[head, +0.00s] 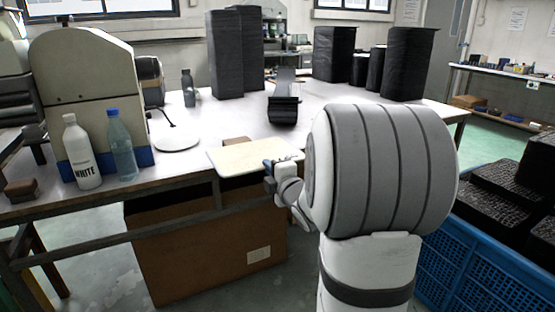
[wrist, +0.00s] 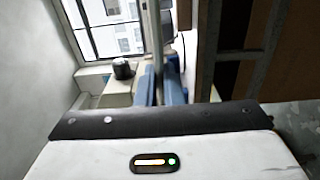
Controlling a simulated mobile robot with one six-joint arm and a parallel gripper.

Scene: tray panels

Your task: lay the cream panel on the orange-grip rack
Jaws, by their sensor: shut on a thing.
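The cream panel (head: 245,156) is a flat, pale board held roughly level at the front edge of the white table. My gripper (head: 270,164) is shut on its right-hand edge. In the wrist view the two blue fingers of my gripper (wrist: 160,88) stand on either side of the panel (wrist: 157,38), seen edge-on as a thin strip. I cannot tell whether the panel's underside touches the table. No rack with orange grips can be made out in either view.
A white bottle (head: 82,152) and a clear blue-capped bottle (head: 122,146) stand left on the table (head: 335,96). A brown block (head: 237,141) lies behind the panel. Tall black stacks (head: 226,55) stand farther back. A blue crate (head: 470,262) is at right.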

